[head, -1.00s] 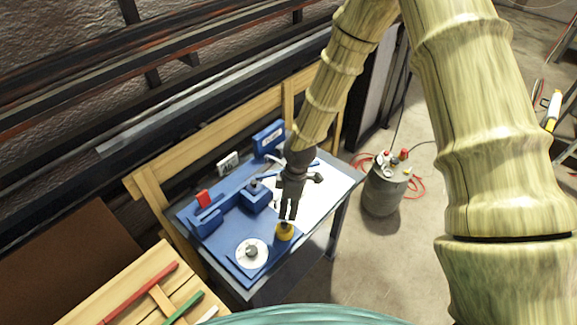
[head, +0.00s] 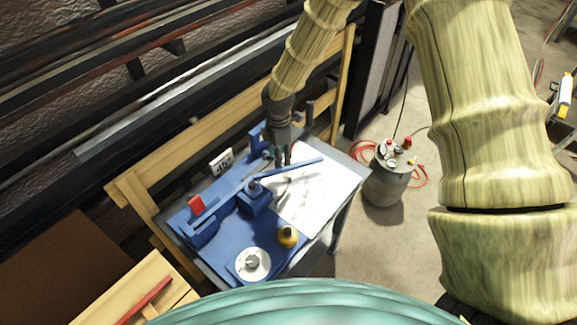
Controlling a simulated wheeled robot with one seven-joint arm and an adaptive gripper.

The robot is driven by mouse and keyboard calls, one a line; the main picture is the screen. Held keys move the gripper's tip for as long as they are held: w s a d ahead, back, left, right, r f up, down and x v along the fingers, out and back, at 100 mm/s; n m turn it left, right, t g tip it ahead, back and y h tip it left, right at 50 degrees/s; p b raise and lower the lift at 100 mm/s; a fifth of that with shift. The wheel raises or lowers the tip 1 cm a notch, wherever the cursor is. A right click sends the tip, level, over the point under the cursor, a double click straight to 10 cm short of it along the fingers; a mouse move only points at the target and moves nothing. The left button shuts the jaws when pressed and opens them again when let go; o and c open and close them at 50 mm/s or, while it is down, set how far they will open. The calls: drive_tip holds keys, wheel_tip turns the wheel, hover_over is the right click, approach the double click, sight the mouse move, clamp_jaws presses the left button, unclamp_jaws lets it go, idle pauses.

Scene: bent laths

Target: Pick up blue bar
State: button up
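The blue bar (head: 305,165) is a thin straight rod. It slants up to the right from a blue block (head: 256,202) on the worktable, over a white sheet. My gripper (head: 282,163) is dark and points down at the bar from above, near the left-middle of its length. A small gap shows between its two fingers, and nothing is seen held. The fingertips overlap the bar's upper edge in the picture; I cannot tell if they touch it.
A small numbered sign (head: 221,161) stands at the back. A grey canister (head: 388,178) stands on the floor at right.

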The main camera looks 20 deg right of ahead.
sight(280, 169)
drive_tip(key=shift+f, duration=0.3)
drive_tip(key=shift+s, duration=0.2)
drive_tip(key=shift+f+p, duration=0.3)
drive_tip(key=shift+p, duration=0.05)
drive_tip(key=shift+w+a+f+p, duration=0.1)
drive_tip(key=shift+f+p, duration=0.8)
drive_tip(key=shift+f, duration=1.4)
clamp_jaws()
